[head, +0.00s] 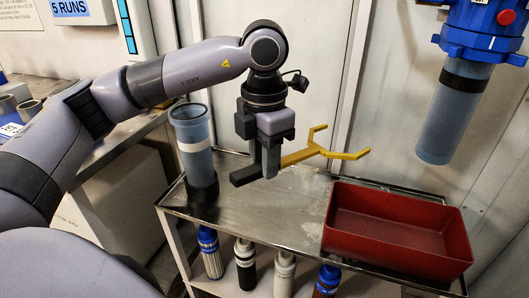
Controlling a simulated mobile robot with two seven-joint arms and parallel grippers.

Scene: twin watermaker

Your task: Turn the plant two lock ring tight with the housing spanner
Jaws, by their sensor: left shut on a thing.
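My left gripper (262,165) is shut on the yellow housing spanner (313,152) and holds it above the metal cart. The spanner's forked end points right, towards the filter housing, and is apart from it. The blue lock ring (480,48) sits at the top right, around the head of a hanging housing with a translucent blue bowl (455,112) and a black band. A label on the blue head is too small to read. My right gripper is not in view.
A metal cart (265,215) carries an upright blue translucent bowl (194,145) in a black base and an empty red tray (395,250). Several filter cartridges (245,270) stand on its lower shelf. A counter (95,145) is at left. The cart top between bowl and tray is clear.

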